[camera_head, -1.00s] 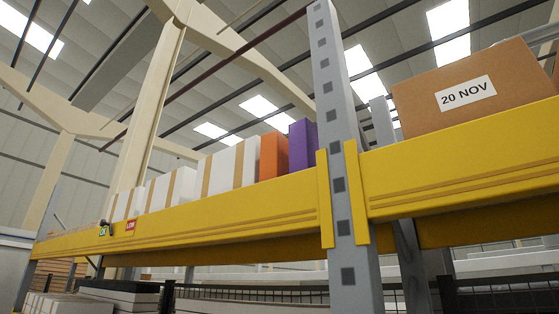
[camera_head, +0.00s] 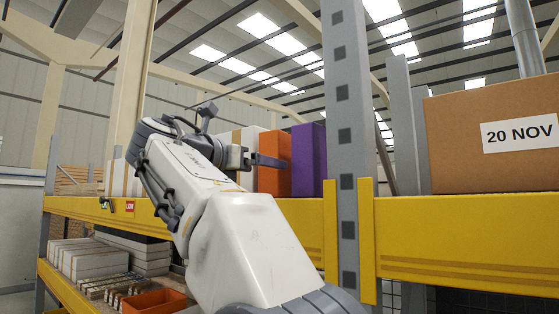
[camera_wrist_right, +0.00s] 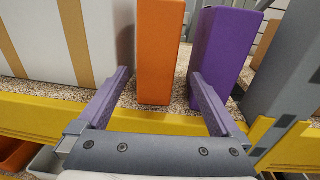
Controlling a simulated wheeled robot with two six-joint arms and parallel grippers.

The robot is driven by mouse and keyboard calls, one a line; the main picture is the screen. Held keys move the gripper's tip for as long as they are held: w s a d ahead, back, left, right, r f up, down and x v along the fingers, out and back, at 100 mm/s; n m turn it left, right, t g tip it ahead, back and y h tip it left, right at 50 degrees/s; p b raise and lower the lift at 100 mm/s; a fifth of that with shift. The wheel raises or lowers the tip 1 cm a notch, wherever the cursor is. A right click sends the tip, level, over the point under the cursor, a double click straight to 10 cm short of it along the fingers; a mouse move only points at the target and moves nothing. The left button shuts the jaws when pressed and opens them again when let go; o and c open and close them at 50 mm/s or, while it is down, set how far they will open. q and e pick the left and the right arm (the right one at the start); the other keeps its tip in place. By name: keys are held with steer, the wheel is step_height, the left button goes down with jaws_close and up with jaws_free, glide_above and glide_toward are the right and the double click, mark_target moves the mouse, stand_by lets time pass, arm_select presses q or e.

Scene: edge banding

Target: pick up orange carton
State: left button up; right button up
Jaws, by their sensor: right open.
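The orange carton (camera_head: 273,163) stands upright on the shelf, between white boxes and a purple carton (camera_head: 309,160). In the right wrist view the orange carton (camera_wrist_right: 158,50) is straight ahead, just beyond and between the fingertips. My right gripper (camera_wrist_right: 160,75) is open and empty, one finger pointing toward the gap left of the orange carton and the other at the purple carton (camera_wrist_right: 222,50). In the head view my right gripper (camera_head: 270,161) is at the shelf front, partly covering the orange carton. My left gripper is not in view.
A yellow beam (camera_head: 455,240) runs along the shelf front below the cartons. A grey upright post (camera_head: 345,130) stands right of the purple carton. White boxes with tan stripes (camera_wrist_right: 55,40) stand close left. A brown box (camera_head: 490,140) marked 20 NOV is farther right.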

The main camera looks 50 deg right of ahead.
steer(key=d, duration=0.1)
steer(key=d+p, duration=0.1)
steer(key=d, duration=0.2)
steer(key=shift+w+d+r, duration=0.1)
steer(key=shift+w+d, duration=0.2)
steer(key=d+p, duration=0.1)
steer(key=d, duration=0.1)
steer(key=w+d+p, duration=0.1)
steer(key=d+p, duration=0.1)
steer(key=shift+w+d+r+p, duration=0.2)
steer(key=shift+d+p, duration=0.1)
steer(key=shift+d, duration=0.1)
steer(key=shift+d+f, duration=0.2)
steer(key=shift+d, duration=0.05)
jaws_close()
